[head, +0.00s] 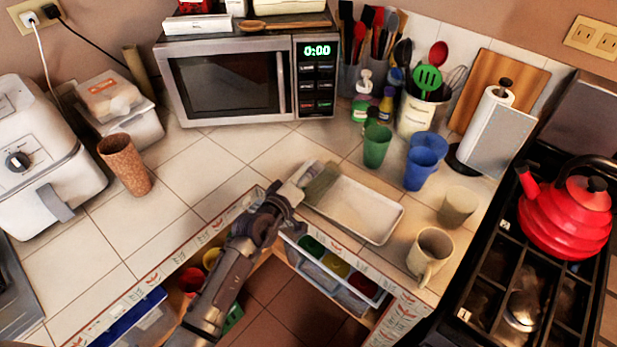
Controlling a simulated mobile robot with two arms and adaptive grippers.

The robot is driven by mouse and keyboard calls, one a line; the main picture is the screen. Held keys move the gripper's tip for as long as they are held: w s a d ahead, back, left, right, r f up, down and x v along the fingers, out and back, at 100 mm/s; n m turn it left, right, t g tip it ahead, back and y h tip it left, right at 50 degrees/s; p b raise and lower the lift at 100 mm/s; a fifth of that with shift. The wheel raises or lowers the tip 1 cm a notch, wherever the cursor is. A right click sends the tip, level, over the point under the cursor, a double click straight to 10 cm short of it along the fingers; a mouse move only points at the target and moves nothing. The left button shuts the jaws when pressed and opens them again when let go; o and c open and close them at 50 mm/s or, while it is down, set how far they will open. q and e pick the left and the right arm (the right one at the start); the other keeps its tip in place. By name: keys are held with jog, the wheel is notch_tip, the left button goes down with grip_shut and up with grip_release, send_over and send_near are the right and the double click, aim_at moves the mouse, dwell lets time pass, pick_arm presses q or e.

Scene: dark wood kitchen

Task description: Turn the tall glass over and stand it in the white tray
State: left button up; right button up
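The white tray (375,233) lies on the tiled counter near its front edge, right of centre. My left gripper (306,178) is at the tray's left end, with its fingers closed around a greenish, see-through tall glass (324,184). The glass is tilted and overlaps the tray's left end in the picture. I cannot tell whether it touches the tray or which end is its mouth. The gripper hides part of the glass. My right gripper is not in view.
Green (377,146) and blue cups (420,168) stand behind the tray; a beige cup (458,206) and a mug (430,255) stand right of it. A brown tumbler (125,165) is far left. An open drawer (335,285) lies below. Counter before the microwave (235,80) is clear.

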pick_arm(q)
jog(key=shift+f, duration=0.1)
jog(key=shift+s+a, duration=0.1)
jog(key=shift+s, duration=0.1)
jog(key=v, duration=1.2)
jog(key=s+a+f+m+g+y, duration=0.1)
jog(key=s+a+f+m+y, duration=0.2)
jog(key=f+m, duration=0.85)
jog(key=s+a+f+m+g+b, duration=0.1)
jog(key=s+a+f+m+g, duration=0.2)
jog(key=f+m, duration=0.8)
jog(key=s+a+f+m+y, duration=0.2)
jog(key=s+f+m, duration=0.3)
jog(key=f+m, duration=0.65)
jog(key=s+a+f+n+g, duration=0.2)
jog(key=s+f+n, duration=0.3)
jog(key=s+n, duration=0.3)
jog(key=s+a+f+n+g+y, duration=0.1)
jog(key=s+f+n+g, duration=0.3)
jog(key=s, duration=0.9)
jog(key=s+a+f+n+g+y, duration=0.1)
jog(key=s+a+f+n+g, duration=0.2)
jog(key=s+f+n, duration=0.4)
jog(key=s+n, duration=0.3)
jog(key=n, duration=0.2)
jog(key=shift+f+b, duration=0.2)
jog(key=shift+b, duration=0.1)
